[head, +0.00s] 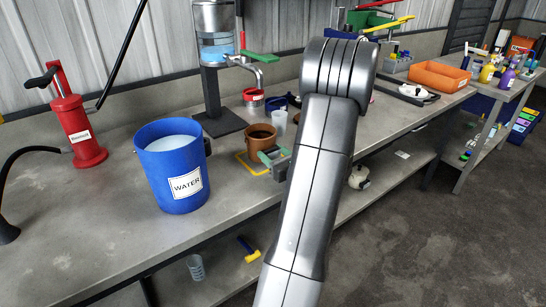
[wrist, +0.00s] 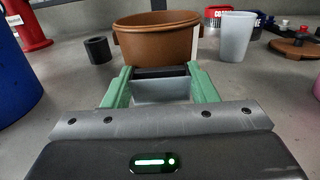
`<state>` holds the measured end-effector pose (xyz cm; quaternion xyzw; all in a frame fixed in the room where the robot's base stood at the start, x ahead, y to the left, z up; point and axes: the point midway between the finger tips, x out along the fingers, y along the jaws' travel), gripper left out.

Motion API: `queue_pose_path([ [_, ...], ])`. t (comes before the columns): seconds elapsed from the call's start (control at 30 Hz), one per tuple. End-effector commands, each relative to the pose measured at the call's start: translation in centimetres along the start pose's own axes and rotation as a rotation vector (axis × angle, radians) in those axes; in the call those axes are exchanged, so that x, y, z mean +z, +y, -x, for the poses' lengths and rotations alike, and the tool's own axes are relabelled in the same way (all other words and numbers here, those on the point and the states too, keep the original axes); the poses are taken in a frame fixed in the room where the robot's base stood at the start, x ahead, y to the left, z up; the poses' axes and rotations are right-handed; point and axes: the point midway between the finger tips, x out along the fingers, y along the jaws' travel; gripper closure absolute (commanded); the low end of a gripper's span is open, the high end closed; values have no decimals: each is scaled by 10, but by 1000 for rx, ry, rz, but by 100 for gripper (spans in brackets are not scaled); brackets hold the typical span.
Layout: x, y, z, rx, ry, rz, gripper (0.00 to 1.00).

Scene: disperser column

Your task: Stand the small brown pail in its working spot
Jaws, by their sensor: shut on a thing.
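The small brown pail (head: 259,134) is upright over the bench, with dark contents visible inside. It also shows at the top of the wrist view (wrist: 155,42). My gripper (head: 274,155) is at its near right side. In the wrist view the green fingers (wrist: 160,75) close on a dark part at the pail's near side. A yellow outline (head: 243,164) on the bench shows at the pail's left and front; the pail and gripper hide the rest. I cannot tell whether the pail touches the bench. The clear column (head: 214,52) with a green-levered tap (head: 259,58) stands behind.
A blue WATER bucket (head: 172,172) stands left of the pail, and a red pump (head: 75,128) farther left. A red tin (head: 253,96) and a pale cup (head: 278,122) stand behind the pail. A black ring (wrist: 97,50) is left of it.

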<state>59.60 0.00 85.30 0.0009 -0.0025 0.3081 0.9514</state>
Motion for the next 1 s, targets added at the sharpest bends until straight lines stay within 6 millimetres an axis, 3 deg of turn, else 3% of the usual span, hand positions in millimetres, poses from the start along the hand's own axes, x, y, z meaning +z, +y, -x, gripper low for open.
queue_pose_path([
  [0.4, -9, 0, 0, 0, -1, 2, 71],
  [0.43, -8, 0, 0, 0, 0, 1, 44],
  [0.53, -8, 0, 0, 0, 0, 1, 26],
  [0.93, -1, 0, 0, 0, 0, 1, 26],
  [1.0, -4, -1, 11, -3, 0, 1, 26],
])
